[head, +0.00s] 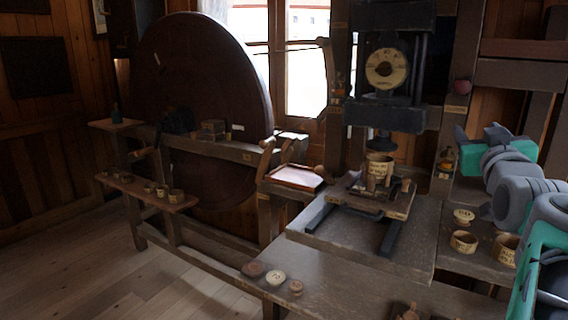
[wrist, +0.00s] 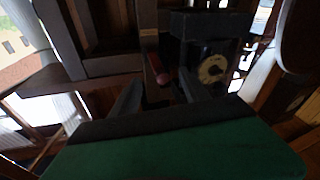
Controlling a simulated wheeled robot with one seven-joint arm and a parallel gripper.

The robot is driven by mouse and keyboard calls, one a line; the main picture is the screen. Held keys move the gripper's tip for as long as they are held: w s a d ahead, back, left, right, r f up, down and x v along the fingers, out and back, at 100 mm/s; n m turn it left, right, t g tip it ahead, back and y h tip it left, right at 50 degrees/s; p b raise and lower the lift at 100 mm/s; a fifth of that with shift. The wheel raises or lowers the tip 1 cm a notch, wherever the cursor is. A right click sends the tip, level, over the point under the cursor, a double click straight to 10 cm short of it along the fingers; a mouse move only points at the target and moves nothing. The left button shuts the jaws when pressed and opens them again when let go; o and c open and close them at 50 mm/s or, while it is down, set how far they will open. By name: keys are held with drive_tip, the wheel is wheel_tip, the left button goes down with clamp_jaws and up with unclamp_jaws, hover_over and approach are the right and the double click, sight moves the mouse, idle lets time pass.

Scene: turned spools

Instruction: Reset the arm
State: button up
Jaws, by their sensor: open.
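My arm reaches in from the right edge of the head view, folded, with green and grey links, above the right end of the bench. My gripper (wrist: 155,94) shows in the wrist view as two dark fingers standing apart beyond a green body. It is open and I see nothing between the fingers. In the head view the gripper end is hard to make out among the links. The wrist view looks toward the press with its round dial (wrist: 213,69), which stands some way beyond the fingers.
The press dial (head: 386,69) hangs over a small wooden platform (head: 398,206) bearing a labelled spool (head: 380,166). Small labelled cups (head: 464,241) stand below my arm. Turned discs (head: 275,278) lie on the front bench. A large dark wheel (head: 190,75) stands at left; the floor there is clear.

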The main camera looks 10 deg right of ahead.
drive_tip(key=w+a+f+n+g+y+p, duration=0.1)
drive_tip(key=w+a+f+g+y+p, duration=0.2)
drive_tip(key=a+f, duration=0.45)
drive_tip(key=w+a+f+g+y+p, duration=0.1)
drive_tip(key=a+f+g+y+p, duration=0.15)
drive_tip(key=a+f+p, duration=0.5)
drive_tip(key=s+a+f+n+g+y+p, duration=0.1)
drive_tip(key=s+a+f+g+p, duration=0.1)
drive_tip(key=s+a+f+g, duration=0.2)
drive_tip(key=s+a+f+n+g+y+p, duration=0.1)
drive_tip(key=s+a+f+g+y+p, duration=0.1)
drive_tip(key=s+a+f, duration=0.5)
drive_tip(key=s+a+g+p, duration=0.1)
drive_tip(key=s+a+g, duration=0.1)
drive_tip(key=s+a, duration=0.4)
drive_tip(key=shift+f+g, duration=0.35)
drive_tip(key=shift+w, duration=0.1)
